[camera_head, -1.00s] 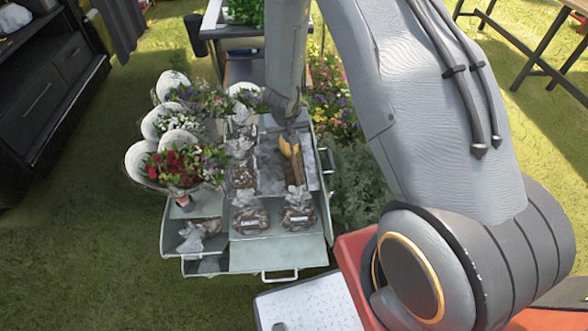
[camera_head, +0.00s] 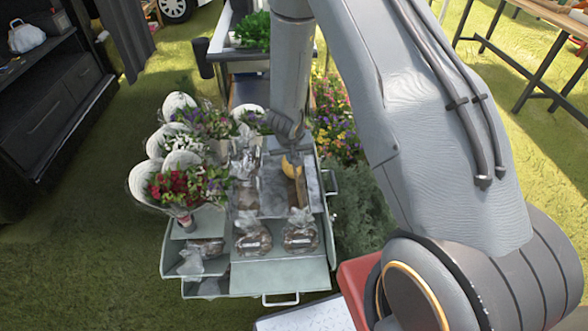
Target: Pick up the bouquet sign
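I cannot make out a sign with bouquet wording in this view. Several wrapped bouquets, such as a red one (camera_head: 178,188), stand on the left side of a pale green stepped cart (camera_head: 280,273). My forearm hangs down from the top, and its dark end, where my gripper (camera_head: 289,137) is, is over the back part of the cart. The fingers are too small and dark to tell whether they are open or shut. A yellow item with a brown strip (camera_head: 291,166) is just below it; contact cannot be told.
Bagged goods (camera_head: 252,237) fill the cart's front shelf. A black cabinet (camera_head: 45,100) stands at left, a planter stand (camera_head: 238,58) behind, and flowers and shrubs (camera_head: 362,200) right of the cart. Grass at the left front is clear. A wooden table (camera_head: 545,70) is at upper right.

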